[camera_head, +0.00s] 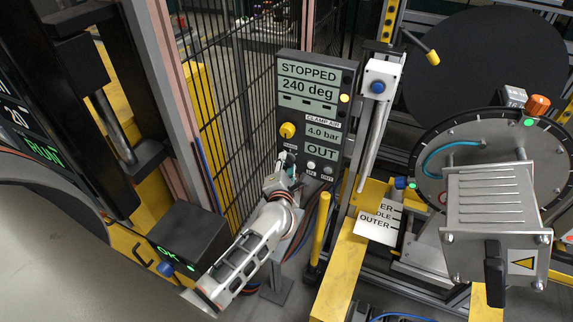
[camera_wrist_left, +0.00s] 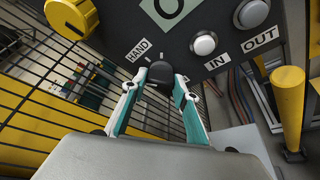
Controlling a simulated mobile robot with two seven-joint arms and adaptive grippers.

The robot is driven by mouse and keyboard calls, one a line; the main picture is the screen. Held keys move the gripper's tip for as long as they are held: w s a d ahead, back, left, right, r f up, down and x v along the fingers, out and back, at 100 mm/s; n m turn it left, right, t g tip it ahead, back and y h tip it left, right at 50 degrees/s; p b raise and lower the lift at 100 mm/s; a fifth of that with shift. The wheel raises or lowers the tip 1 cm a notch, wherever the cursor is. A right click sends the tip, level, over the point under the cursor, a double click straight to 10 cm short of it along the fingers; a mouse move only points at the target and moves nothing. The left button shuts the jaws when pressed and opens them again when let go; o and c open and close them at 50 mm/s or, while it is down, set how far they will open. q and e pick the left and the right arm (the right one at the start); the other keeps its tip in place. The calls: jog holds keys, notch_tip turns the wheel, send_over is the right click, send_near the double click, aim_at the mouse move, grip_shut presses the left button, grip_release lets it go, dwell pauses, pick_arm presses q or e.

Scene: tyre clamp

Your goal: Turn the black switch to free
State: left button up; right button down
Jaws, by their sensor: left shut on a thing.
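The black switch (camera_wrist_left: 156,74) sits low on the dark control panel (camera_wrist_left: 190,18), just below a HAND label (camera_wrist_left: 138,50). My left gripper (camera_wrist_left: 158,82) is shut on the switch, one teal-and-white finger on each side of it. In the head view my left gripper (camera_head: 287,165) reaches the lower left of the panel (camera_head: 348,100) and hides most of the switch. I can read no FREE label in either view, and which way the switch points is hard to tell. My right gripper is not in view.
Beside the switch are the IN button (camera_wrist_left: 205,43) and the OUT button (camera_wrist_left: 252,12). A yellow knob (camera_head: 288,130) sits above. The screen reads STOPPED, 240 deg, 4.0 bar, OUT. A yellow post (camera_head: 320,228) stands right of my arm, and a black mesh fence (camera_head: 225,110) stands left.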

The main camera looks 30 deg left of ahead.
pick_arm(q)
jog(key=m+t+y, duration=0.1)
jog(key=m, duration=0.1)
jog(key=m+y, duration=0.1)
jog(key=m, duration=0.2)
jog(key=shift+d+f+m+t+b, duration=0.1)
jog(key=shift+f+m+t+b, duration=0.05)
jog(key=shift+m+t+b, duration=0.2)
dwell(0.3)
jog(key=o, duration=1.1)
jog(key=v, duration=1.2)
jog(key=shift+s+f, duration=0.1)
